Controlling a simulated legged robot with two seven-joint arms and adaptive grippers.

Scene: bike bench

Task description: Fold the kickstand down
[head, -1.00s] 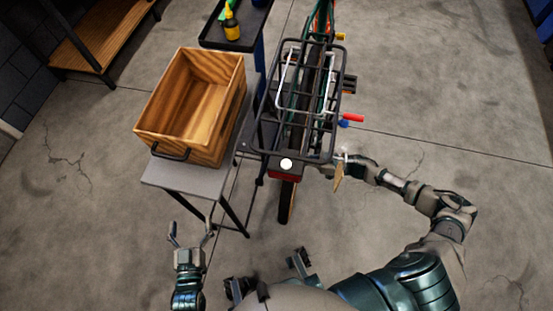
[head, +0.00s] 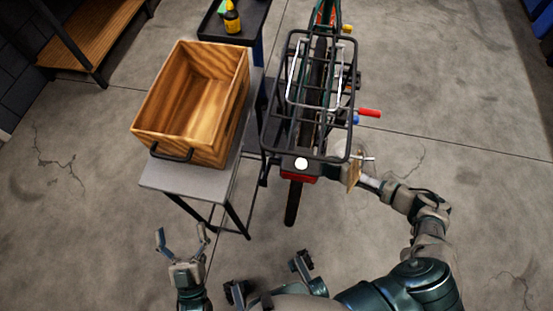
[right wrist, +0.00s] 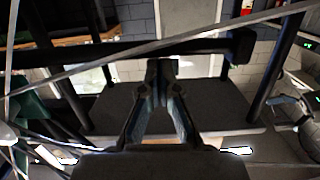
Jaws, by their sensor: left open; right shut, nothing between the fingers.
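The bike stands with its black rear rack (head: 307,158) and rear wheel (head: 292,203) towards me. I cannot make out the kickstand in the head view. In the right wrist view, a dark, roughly level bar with a thick end (right wrist: 238,46) crosses just beyond the fingertips; it may be the kickstand. My right gripper (right wrist: 161,70) is shut and empty, its tips near or below that bar; contact cannot be told. In the head view, my right arm reaches to the bike's right side, beside the rear wheel. My left gripper (head: 181,232) is open and empty, left of the wheel.
A wooden crate (head: 218,150) sits on a grey bench (head: 180,180) left of the bike. A black tray (head: 213,30) holding a yellow bottle (head: 232,18) stands behind it. Red and blue handles (head: 369,113) show right of the rack. The floor to the right is clear.

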